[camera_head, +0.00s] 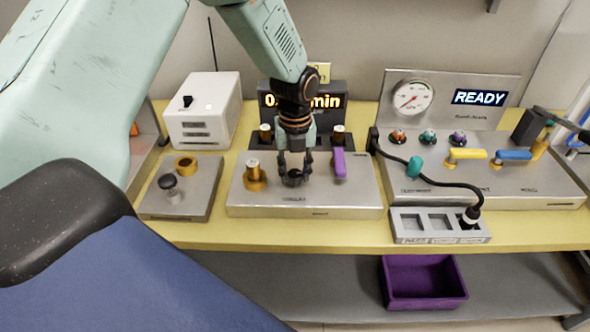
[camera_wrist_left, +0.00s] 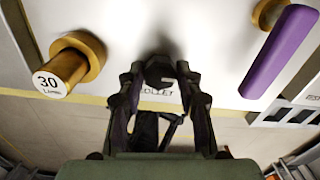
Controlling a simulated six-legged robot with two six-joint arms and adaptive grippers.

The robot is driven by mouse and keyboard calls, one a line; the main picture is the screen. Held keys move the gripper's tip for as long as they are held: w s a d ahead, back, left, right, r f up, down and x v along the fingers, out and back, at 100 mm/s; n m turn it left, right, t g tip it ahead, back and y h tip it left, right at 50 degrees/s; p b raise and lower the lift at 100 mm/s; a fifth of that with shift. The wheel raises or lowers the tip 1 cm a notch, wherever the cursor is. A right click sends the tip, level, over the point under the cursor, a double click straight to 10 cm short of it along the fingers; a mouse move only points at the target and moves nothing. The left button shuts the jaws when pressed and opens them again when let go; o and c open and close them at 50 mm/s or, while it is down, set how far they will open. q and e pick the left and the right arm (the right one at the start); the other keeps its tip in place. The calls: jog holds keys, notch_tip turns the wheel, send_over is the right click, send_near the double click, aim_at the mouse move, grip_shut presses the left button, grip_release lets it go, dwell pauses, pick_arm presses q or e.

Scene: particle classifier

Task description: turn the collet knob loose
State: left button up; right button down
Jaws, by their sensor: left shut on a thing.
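The collet knob (camera_head: 292,179) is a small dark knob on the front of the metal middle unit (camera_head: 340,203). It also shows in the left wrist view (camera_wrist_left: 158,72), just above the printed word COLLET, partly covered by the fingers. My left gripper (camera_head: 294,172) comes down over it from above, with one finger on each side. In the left wrist view the gripper (camera_wrist_left: 160,82) is shut on the knob. The exact contact of the fingertips is hard to see. My right gripper is not in view.
A brass post (camera_head: 255,178) stands left of the knob and a purple lever (camera_head: 339,163) close on its right. A display (camera_head: 345,101) is behind. A black cable (camera_head: 440,183) crosses the right unit. A purple bin (camera_head: 424,304) sits on the lower shelf.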

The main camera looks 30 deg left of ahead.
pick_arm(q)
jog(key=c, duration=0.4)
jog(key=shift+o, duration=0.2)
